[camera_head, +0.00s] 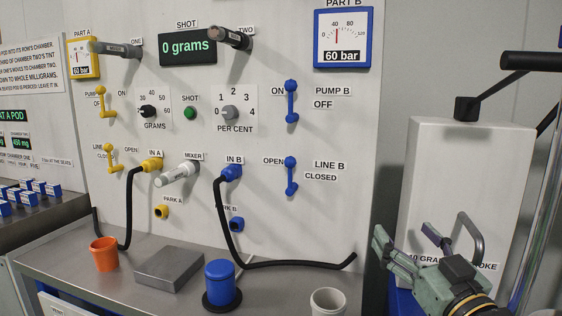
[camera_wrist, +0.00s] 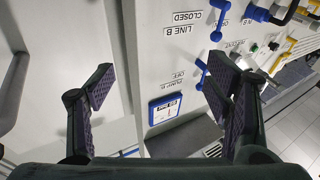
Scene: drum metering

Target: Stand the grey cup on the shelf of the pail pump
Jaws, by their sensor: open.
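The grey cup (camera_head: 328,302) stands upright at the front right of the metal bench, cut off by the bottom edge of the head view. The pail pump (camera_head: 455,170) is the tall pale box at the right, with a black handle on top and a partly covered stroke label. Its shelf cannot be made out; my arm covers its lower front. My gripper (camera_head: 405,233) is open and empty in front of the pump, up and right of the cup. In the wrist view the open fingers (camera_wrist: 160,88) have nothing between them, and the cup does not show.
The bench (camera_head: 75,255) also holds an orange cup (camera_head: 104,254), a grey block (camera_head: 169,268) and a blue canister (camera_head: 220,283). A black hose (camera_head: 290,264) trails across it to the right. Levers and connectors stick out of the panel behind. A grey curved handle (camera_head: 471,238) is close by my gripper.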

